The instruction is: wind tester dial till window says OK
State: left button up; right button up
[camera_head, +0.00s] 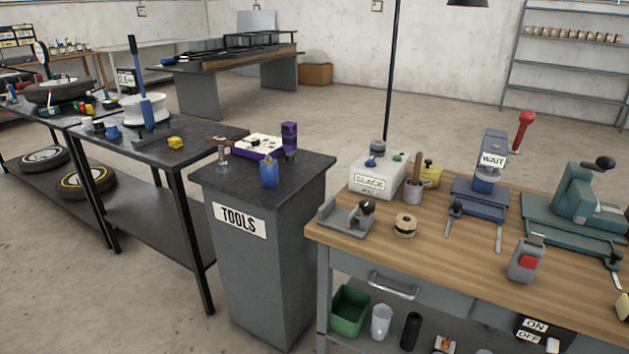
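A blue tester (478,192) stands on the wooden workbench at the right. Its white window (492,160) reads WAIT. A red-topped lever or post (522,129) rises just behind and to the right of the tester. I cannot clearly pick out the dial on the tester at this size. Neither of my grippers is in view, and nothing is seen touching the tester.
A teal machine (572,205) with a black knob stands right of the tester. A red-buttoned grey box (526,260) sits in front. A white box labelled SLACK (376,178) is at left. Some bench top (450,265) is clear. A TOOLS cabinet (262,250) stands farther left.

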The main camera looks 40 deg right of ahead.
aim_at(370, 163)
jog(key=u, duration=0.4)
jog(key=k, duration=0.6)
jog(key=z, duration=0.05)
jog(key=i, duration=1.75)
jog(key=z, duration=1.9)
jog(key=i, duration=0.65)
jog(key=z, duration=0.65)
